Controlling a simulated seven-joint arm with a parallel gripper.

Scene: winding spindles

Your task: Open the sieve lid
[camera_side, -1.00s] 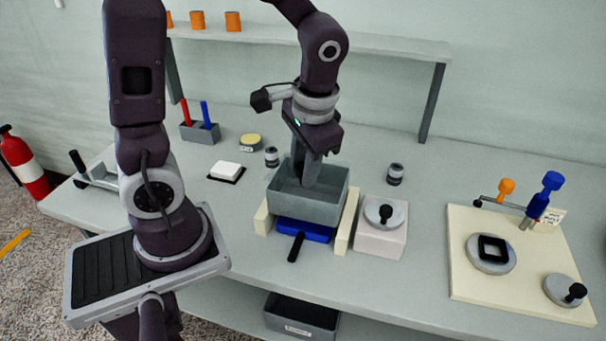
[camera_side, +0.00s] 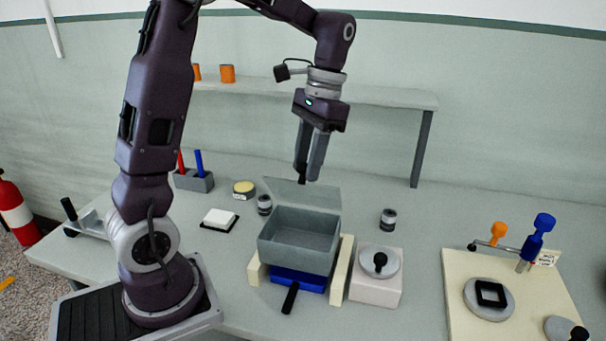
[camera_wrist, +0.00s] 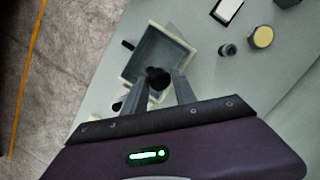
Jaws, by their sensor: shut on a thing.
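The sieve (camera_side: 297,248) is a grey open-topped box in the middle of the table. Its thin grey lid (camera_side: 325,196) stands raised and leaning at the box's back edge, and the box interior shows. My gripper (camera_side: 308,172) is above the lid, fingers pointing down. It is shut on a black knob (camera_side: 302,181) at the lid's upper edge. In the wrist view the knob (camera_wrist: 158,78) sits between the fingertips, with the box (camera_wrist: 138,57) beyond. The fingers hide part of the box there.
A blue drawer (camera_side: 298,281) with a black handle is under the box, between cream rails (camera_side: 342,270). A pale block with a knobbed disc (camera_side: 376,289) stands to the right. Small jars (camera_side: 388,220) are nearby. A shelf (camera_side: 385,97) runs behind.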

